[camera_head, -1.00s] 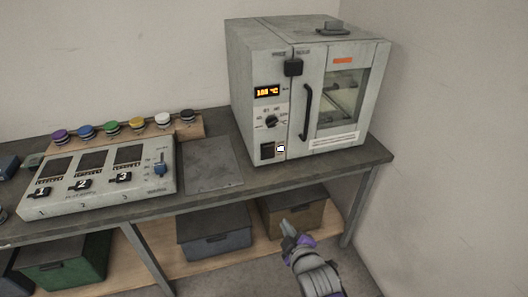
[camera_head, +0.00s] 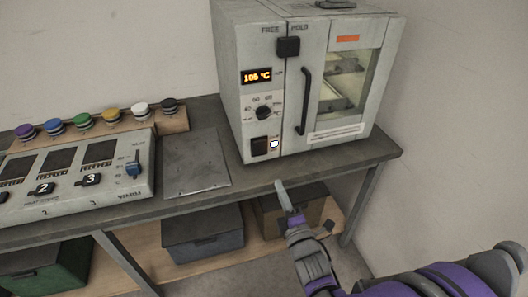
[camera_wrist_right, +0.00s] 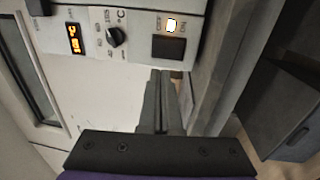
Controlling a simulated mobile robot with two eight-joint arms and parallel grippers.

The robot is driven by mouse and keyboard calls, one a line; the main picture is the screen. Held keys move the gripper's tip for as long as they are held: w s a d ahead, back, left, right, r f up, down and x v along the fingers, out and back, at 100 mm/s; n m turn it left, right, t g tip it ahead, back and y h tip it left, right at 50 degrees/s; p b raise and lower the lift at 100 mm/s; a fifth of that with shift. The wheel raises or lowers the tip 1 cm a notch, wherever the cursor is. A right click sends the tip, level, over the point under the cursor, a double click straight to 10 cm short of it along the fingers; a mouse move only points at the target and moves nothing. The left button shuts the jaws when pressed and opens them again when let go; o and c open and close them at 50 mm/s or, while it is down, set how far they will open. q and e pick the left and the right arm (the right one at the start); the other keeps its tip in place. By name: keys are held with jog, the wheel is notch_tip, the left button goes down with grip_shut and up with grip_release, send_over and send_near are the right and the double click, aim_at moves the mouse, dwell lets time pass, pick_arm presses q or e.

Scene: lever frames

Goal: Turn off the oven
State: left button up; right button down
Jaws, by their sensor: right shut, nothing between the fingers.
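The oven (camera_head: 232,99) is a pale grey box at the right end of the bench. Its orange display (camera_head: 257,76) reads about 105 °C. Below are a black dial (camera_head: 264,113), a dark rocker switch (camera_head: 259,147) and a lit white lamp (camera_head: 274,144) beside the switch. The right wrist view shows the display (camera_wrist_right: 74,38), dial (camera_wrist_right: 116,37), switch (camera_wrist_right: 167,47) and lamp (camera_wrist_right: 172,25) sideways. My right gripper (camera_head: 282,184) is shut and empty, below and in front of the switch, apart from the oven; its fingers (camera_wrist_right: 159,76) point toward the panel. My left gripper is out of view.
The oven door handle (camera_head: 304,101) and a black latch (camera_head: 288,47) are above. The bench edge (camera_head: 330,169) lies close to my right gripper. A flat plate (camera_head: 184,163) and a control box (camera_head: 120,184) are to the left. Bins stand on the lower shelf.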

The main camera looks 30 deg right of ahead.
aim_at(262, 145)
jog(key=shift+w, duration=0.15)
jog(key=x, duration=1.3)
jog(key=shift+w, duration=0.25)
jog(key=shift+w+d+r, duration=0.1)
jog(key=shift+w, duration=0.1)
jog(key=shift+w+r, duration=0.15)
jog(key=shift+w, duration=0.1)
jog(key=shift+s, duration=0.1)
